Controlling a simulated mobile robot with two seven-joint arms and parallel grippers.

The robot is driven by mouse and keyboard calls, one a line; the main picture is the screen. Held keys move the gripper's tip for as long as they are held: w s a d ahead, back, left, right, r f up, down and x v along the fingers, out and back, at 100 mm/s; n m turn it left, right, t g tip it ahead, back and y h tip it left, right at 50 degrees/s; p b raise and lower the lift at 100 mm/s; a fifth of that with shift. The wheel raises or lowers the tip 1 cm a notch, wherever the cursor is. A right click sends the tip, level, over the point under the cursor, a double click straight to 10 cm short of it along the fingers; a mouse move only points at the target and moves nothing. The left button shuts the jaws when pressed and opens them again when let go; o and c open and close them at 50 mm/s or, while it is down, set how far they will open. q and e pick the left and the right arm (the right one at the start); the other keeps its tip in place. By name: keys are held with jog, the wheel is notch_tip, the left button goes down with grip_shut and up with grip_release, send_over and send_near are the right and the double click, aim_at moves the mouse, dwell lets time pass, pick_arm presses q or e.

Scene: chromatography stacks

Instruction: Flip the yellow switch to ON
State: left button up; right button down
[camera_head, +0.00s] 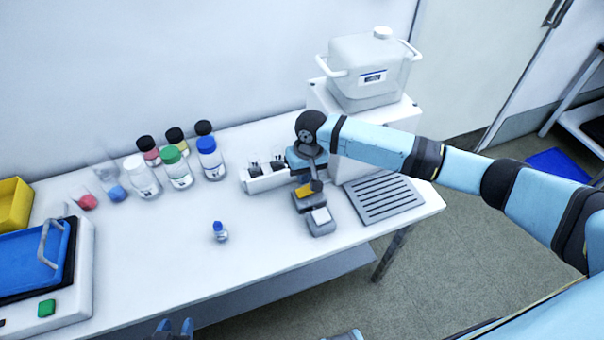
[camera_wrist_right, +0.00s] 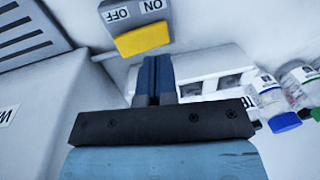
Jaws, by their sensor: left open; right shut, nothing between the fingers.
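The yellow switch (camera_head: 304,190) sits on a small grey box (camera_head: 319,222) on the table, below my right gripper (camera_head: 316,185). In the right wrist view the yellow switch (camera_wrist_right: 142,39) is a wide paddle under upside-down labels, OFF at the left and ON at the right. I cannot tell which way it is set. My right gripper (camera_wrist_right: 155,78) is shut and empty, its blue fingertips pointing at the paddle's lower edge. Contact cannot be made out. My left gripper (camera_head: 176,328) is open and empty at the bottom edge of the head view, far from the switch.
A grey slotted plate (camera_head: 383,197) lies right of the switch. A white vial holder (camera_head: 264,183) stands behind it, left of a white box carrying a clear tank (camera_head: 368,73). Several capped bottles stand at the back left. A small blue-capped vial (camera_head: 220,232) stands alone in front.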

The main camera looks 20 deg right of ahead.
notch_tip(320, 180, up, 6)
jog(key=a, duration=0.1)
pick_arm(q)
jog(key=shift+s+a+b, duration=0.1)
jog(key=shift+s+b, duration=0.15)
jog(key=shift+b, duration=0.1)
pick_arm(e)
notch_tip(320, 180, up, 4)
send_over(299, 192)
jog(key=shift+s+a+r, duration=0.1)
jog(key=shift+a, duration=0.2)
jog(key=s+a+f+n+t+y+p, duration=0.2)
jog(key=s+a+f+t+y+p, duration=0.3)
jog(key=s+a+f, duration=0.3)
pick_arm(q)
notch_tip(299, 192, up, 8)
jog(key=p, duration=0.3)
jog(key=shift+a+r+p, duration=0.2)
jog(key=shift+a+p, duration=0.05)
jog(key=shift+p, duration=0.15)
pick_arm(e)
jog(key=s+d+t+h, duration=0.1)
jog(key=s+d+t, duration=0.2)
jog(key=s+d, duration=0.2)
jog(key=s+d+f+t+h, duration=0.1)
jog(key=s+d, duration=0.5)
jog(key=s, duration=0.6)
jog(key=shift+s+f+n+t+h, duration=0.15)
jog(key=shift+s+n+t+h, duration=0.15)
jog(key=shift+t+h, duration=0.5)
